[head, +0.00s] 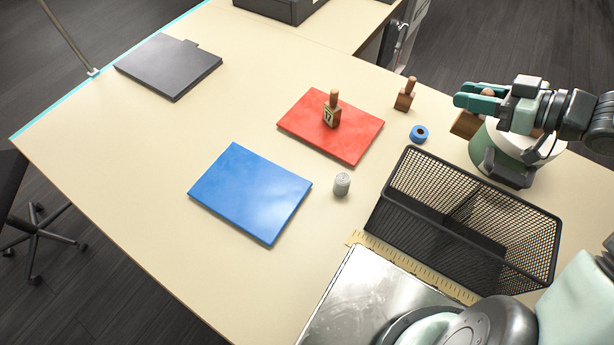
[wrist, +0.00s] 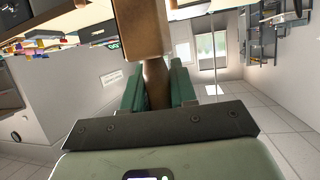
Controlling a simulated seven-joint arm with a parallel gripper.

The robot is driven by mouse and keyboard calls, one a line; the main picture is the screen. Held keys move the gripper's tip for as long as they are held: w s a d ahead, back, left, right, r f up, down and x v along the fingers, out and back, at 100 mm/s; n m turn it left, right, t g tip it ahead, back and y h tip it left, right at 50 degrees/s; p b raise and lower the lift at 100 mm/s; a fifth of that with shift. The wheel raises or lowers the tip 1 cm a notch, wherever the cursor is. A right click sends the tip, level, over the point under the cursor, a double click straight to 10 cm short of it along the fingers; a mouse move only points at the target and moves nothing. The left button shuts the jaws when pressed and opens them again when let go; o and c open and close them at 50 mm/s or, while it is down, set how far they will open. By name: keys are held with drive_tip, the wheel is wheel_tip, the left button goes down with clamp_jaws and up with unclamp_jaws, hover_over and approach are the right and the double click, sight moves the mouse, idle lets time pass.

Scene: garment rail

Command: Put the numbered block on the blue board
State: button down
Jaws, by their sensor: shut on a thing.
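The numbered block (head: 330,119), a wooden block with a dark-marked face that seems to read 17 and an upright handle, stands on the red board (head: 290,127). The blue board (head: 249,192) lies flat to the left and nearer, with nothing on it. My gripper (head: 476,102) is at the right, above the table and away from both boards. It is shut on the handle of another wooden block (head: 464,125), which also shows in the wrist view (wrist: 140,28). I see no number on the held block's visible faces.
A similar wooden block (head: 404,99) stands behind the red board. A blue tape roll (head: 419,133), a grey weight (head: 342,185) and a black mesh basket (head: 470,215) lie between my arm and the boards. A dark folder (head: 168,66) lies at the far left.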

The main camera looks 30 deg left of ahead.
drive_tip(key=s+a+n+g, duration=0.35)
drive_tip(key=s+a, duration=0.55)
drive_tip(key=a, duration=0.5)
drive_tip(key=s+a+n+g, duration=0.35)
drive_tip(key=s+a, duration=0.45)
drive_tip(key=a, duration=0.7)
drive_tip(key=s+a+n+g+h, duration=0.25)
drive_tip(key=s+a, duration=0.35)
drive_tip(key=s, duration=0.5)
drive_tip(key=shift+m+g, duration=0.25)
drive_tip(key=shift+g, duration=0.1)
drive_tip(key=f, duration=1)
drive_tip(key=s+f, duration=0.1)
drive_tip(key=f, duration=0.4)
drive_tip(key=c, duration=0.9)
unclamp_jaws()
drive_tip(key=shift+f, duration=0.15)
